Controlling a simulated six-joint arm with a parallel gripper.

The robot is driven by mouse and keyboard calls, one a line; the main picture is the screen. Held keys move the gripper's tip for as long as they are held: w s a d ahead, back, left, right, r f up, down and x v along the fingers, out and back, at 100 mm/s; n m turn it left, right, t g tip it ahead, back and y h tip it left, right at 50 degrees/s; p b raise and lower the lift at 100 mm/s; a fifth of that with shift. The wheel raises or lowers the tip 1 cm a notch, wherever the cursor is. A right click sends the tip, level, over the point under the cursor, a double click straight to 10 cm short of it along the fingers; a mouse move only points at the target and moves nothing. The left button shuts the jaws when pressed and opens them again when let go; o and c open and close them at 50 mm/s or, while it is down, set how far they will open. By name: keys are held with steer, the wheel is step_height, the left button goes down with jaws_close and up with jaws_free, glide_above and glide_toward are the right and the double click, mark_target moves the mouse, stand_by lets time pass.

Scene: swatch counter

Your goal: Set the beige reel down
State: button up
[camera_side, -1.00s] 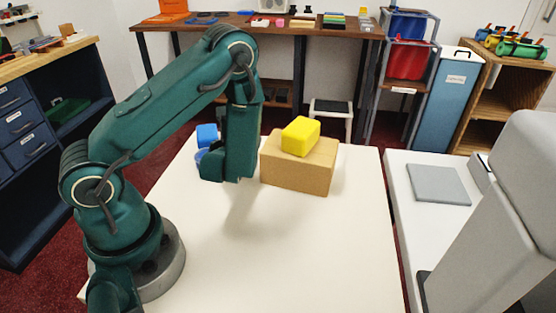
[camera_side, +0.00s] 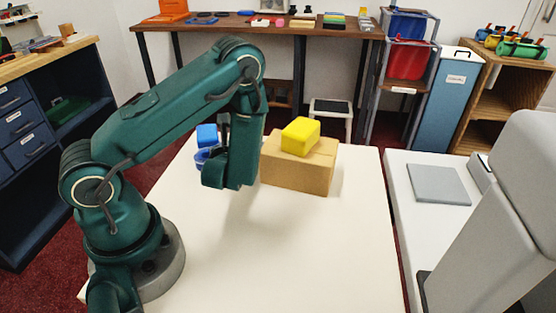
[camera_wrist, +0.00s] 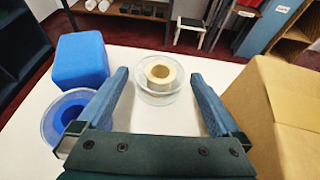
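The beige reel (camera_wrist: 160,78), a beige ring on a clear spool, stands on the white table just past my fingertips in the wrist view. It is hidden behind my arm in the side view. My gripper (camera_wrist: 159,73) is open, its two blue fingers spread to either side of the reel. A narrow gap shows on each side, with no finger seen touching it. In the side view my gripper (camera_side: 228,178) hangs low over the table, left of the cardboard box.
A blue block (camera_wrist: 79,62) and a clear spool with a blue core (camera_wrist: 60,118) sit to the left. A cardboard box (camera_side: 298,168) with a yellow block (camera_side: 300,134) on top stands close on the right. The front table area is clear.

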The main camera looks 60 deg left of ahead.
steer(key=shift+r, duration=0.1)
steer(key=shift+r, duration=0.6)
steer(key=v, duration=0.7)
steer(key=shift+s+d, duration=0.1)
steer(key=shift+d, duration=0.1)
